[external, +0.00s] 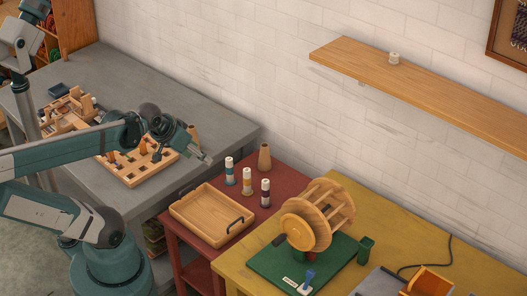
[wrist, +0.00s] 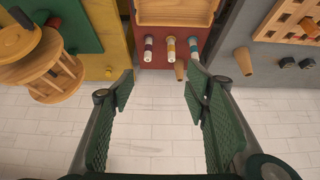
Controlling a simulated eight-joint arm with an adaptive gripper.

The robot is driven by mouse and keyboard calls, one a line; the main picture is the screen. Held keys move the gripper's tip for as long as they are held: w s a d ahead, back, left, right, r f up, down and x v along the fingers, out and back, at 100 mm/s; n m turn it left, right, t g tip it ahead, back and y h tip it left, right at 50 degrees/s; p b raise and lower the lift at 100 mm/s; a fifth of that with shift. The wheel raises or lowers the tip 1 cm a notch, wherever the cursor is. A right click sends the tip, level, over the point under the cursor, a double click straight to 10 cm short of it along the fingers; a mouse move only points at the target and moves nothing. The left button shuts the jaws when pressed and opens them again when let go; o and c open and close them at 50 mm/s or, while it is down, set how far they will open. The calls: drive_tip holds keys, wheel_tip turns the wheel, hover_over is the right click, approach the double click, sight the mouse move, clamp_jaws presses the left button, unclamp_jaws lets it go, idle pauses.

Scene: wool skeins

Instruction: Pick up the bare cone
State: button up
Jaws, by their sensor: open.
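A plain tan cone (external: 264,157) stands upright near the back of the red table; it also shows in the wrist view (wrist: 180,69), by the table edge at the wall. A second bare-looking cone (external: 194,136) stands on the grey bench behind my gripper, and shows larger in the wrist view (wrist: 243,60). I cannot tell which of the two the task means. My gripper (external: 208,158) is open and empty, over the grey bench's right side, left of the red-table cone. In the wrist view its fingertips (wrist: 158,84) are wide apart with nothing between them.
Three wound spools, teal (external: 229,172), yellow (external: 248,182) and dark (external: 265,194), stand near the red-table cone. A wooden tray (external: 211,215) lies in front. A wooden winder (external: 317,213) is on the yellow table. A shelf (external: 430,92) juts from the wall.

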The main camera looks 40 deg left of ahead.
drive_tip(key=shift+c, duration=0.2)
idle(0.6)
drive_tip(key=m+g+p, duration=0.5)
drive_tip(key=m, duration=0.1)
hover_over(191, 127)
drive_tip(key=s+d, duration=0.3)
drive_tip(key=d, duration=0.8)
wheel_tip(191, 127, down, 8)
drive_tip(key=shift+m+g+h, duration=0.4)
drive_tip(key=shift+m+h, duration=0.1)
drive_tip(key=shift+m, duration=0.2)
drive_tip(key=w+a+f, duration=0.1)
drive_tip(key=a+f, duration=0.2)
drive_tip(key=w+a+f+p, duration=0.1)
drive_tip(key=a+f, duration=0.2)
drive_tip(key=w+a+f, duration=0.1)
drive_tip(key=a+f, duration=0.2)
drive_tip(key=a, duration=0.1)
drive_tip(key=shift+a, duration=0.1)
drive_tip(key=shift+a+f, duration=0.45)
drive_tip(key=shift+f, duration=0.15)
drive_tip(key=shift+f, duration=0.15)
